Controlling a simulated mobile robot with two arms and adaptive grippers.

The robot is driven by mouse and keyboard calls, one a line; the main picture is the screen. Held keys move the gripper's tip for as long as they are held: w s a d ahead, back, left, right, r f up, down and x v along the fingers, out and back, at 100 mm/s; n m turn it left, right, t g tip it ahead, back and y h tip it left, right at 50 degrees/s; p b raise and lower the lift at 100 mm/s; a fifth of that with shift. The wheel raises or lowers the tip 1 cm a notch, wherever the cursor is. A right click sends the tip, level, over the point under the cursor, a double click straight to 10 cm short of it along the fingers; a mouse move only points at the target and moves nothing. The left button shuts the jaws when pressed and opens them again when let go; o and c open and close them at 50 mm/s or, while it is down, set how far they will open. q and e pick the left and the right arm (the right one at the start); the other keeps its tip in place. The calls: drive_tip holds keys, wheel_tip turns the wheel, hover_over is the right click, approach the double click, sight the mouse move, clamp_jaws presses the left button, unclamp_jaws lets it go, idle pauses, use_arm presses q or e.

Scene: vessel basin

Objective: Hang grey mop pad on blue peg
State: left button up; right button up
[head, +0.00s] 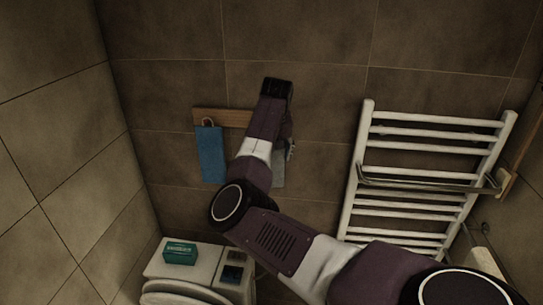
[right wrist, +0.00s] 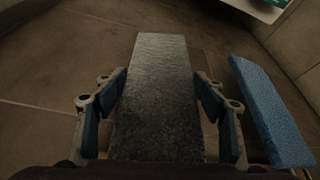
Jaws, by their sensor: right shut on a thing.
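The grey mop pad (right wrist: 155,95) lies lengthwise between the fingers of my right gripper (right wrist: 161,82) in the right wrist view. In the head view only a lower part of the grey pad (head: 278,174) shows, beside my forearm and in front of the wall. My right gripper (head: 290,149) is mostly hidden behind my own arm there, just below the wooden peg rail (head: 209,116). It is shut on the grey pad. I cannot make out the blue peg; my arm covers the right part of the rail. My left gripper is not in view.
A blue pad (head: 211,155) hangs by a loop at the rail's left end, close beside the grey pad, and shows in the right wrist view (right wrist: 272,112). A white towel radiator (head: 353,190) is to the right. A green box (head: 179,253) sits on the toilet (head: 212,268) below.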

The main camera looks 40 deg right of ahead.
drive_tip(key=o, duration=1.2)
drive_tip(key=v, duration=1.2)
drive_tip(key=shift+d+f, duration=0.1)
drive_tip(key=shift+f, duration=0.05)
